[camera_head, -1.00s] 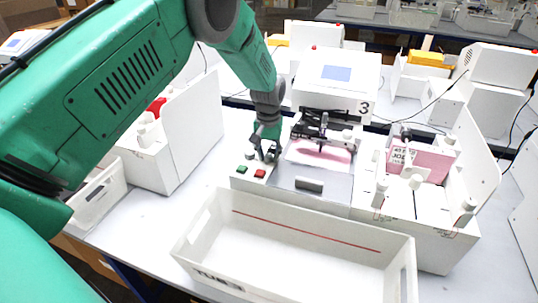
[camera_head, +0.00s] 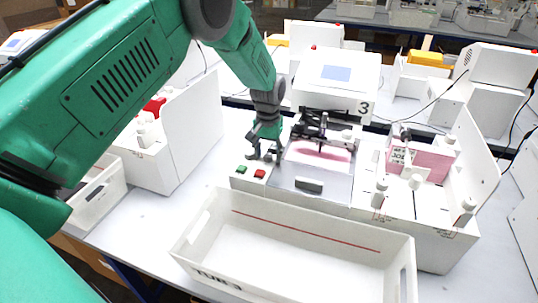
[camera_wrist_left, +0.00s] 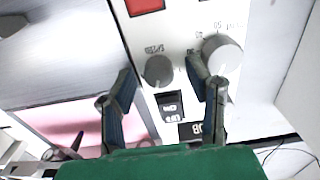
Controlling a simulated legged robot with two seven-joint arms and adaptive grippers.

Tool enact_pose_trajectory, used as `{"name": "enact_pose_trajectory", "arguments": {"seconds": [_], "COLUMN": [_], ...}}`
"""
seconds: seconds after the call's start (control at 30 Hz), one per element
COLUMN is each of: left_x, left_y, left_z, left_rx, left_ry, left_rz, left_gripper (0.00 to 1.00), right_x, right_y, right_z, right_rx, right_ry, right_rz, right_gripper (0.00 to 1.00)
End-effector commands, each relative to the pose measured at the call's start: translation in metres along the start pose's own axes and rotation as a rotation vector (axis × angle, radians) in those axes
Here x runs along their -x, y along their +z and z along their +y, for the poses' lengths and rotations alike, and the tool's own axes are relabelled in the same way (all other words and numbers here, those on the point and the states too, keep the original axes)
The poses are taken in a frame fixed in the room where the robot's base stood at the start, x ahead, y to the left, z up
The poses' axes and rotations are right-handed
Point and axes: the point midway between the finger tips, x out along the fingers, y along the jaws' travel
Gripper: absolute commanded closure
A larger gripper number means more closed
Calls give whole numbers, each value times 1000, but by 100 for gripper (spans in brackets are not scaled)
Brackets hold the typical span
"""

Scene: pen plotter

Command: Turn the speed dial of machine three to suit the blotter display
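Machine three (camera_head: 365,108) has a white housing marked 3, a blue screen (camera_head: 336,73) on top and a pink sheet (camera_head: 318,153) on its bed. In the left wrist view, the grey round speed dial (camera_wrist_left: 158,70) is labelled SPEED and sits between the two fingers of my left gripper (camera_wrist_left: 162,72). The fingers are apart, with gaps visible on both sides of the dial. The right finger is close to a larger pale dial (camera_wrist_left: 222,54). In the head view my left gripper (camera_head: 263,153) is over the control panel, hiding the dials. My right gripper is not in view.
A green button (camera_head: 242,169) and a red button (camera_head: 260,173) are in front of the gripper. A white tub (camera_head: 200,268) stands before the machine. A pink job card (camera_head: 432,168) is in the bay at right. A small low/high switch (camera_wrist_left: 170,105) is beside the dial.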

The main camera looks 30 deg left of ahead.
Motion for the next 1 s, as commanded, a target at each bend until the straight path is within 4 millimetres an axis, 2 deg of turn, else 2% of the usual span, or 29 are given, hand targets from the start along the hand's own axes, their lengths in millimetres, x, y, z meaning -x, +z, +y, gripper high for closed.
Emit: {"name": "enact_pose_trajectory", "arguments": {"seconds": [0.2,0.33,0.7,0.83,1.0], "left_x": [0,10,84,104,116], "left_y": [1,0,-1,-2,-1], "left_z": [0,0,0,0,0], "left_rx": [0,0,0,0,0], "left_ry": [0,0,1,0,0], "left_rz": [-3,-1,0,-1,-3], "left_gripper": [56,56,56,56,56], "right_x": [0,1,1,1,1], "right_y": [1,3,3,3,2], "right_z": [0,0,0,0,0], "right_rx": [0,0,0,0,0], "right_ry": [0,0,0,0,0], "right_rz": [2,3,4,3,3], "right_gripper": [100,100,100,100,100]}}
